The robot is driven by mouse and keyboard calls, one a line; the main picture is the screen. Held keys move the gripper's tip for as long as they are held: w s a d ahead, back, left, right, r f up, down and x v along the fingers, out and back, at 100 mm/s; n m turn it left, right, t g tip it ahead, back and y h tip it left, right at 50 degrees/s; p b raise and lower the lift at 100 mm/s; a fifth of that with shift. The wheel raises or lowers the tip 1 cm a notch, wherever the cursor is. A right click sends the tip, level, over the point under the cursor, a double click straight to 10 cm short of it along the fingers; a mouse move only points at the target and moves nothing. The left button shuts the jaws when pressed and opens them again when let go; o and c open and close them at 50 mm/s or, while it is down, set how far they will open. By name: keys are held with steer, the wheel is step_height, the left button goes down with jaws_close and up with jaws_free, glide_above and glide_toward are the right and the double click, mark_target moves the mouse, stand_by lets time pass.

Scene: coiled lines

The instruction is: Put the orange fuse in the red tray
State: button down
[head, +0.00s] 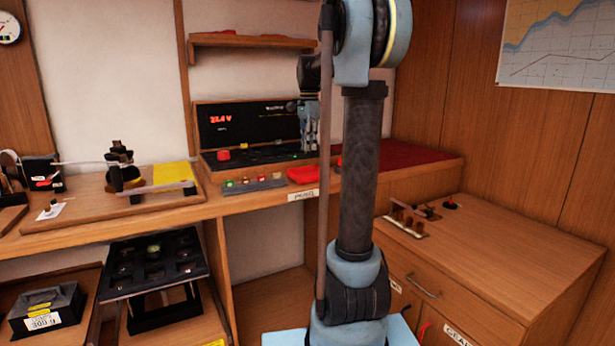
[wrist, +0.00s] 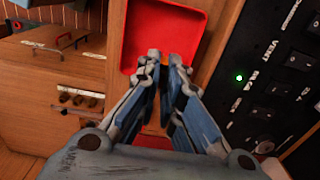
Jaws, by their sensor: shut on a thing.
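The red tray (head: 303,175) sits at the front edge of the bench, just right of the fuse rack. In the wrist view the tray (wrist: 163,28) looks empty in the part I see. My gripper (head: 309,148) hangs above the bench, in front of the black panel. In the wrist view my gripper's fingertips (wrist: 165,62) overlap the tray's near end.
A grey rack (head: 253,184) with several coloured pieces stands left of the tray. The black panel (head: 250,125) with a red readout rises behind. A dark red mat (head: 405,160) covers the bench at right. A lower wooden cabinet (head: 500,255) stands in front.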

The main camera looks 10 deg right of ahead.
step_height(320, 180, down, 9)
stand_by(0.5)
steer(key=c, duration=1.8)
jaws_free()
steer(key=shift+f, duration=0.1)
steer(key=shift+o, duration=0.2)
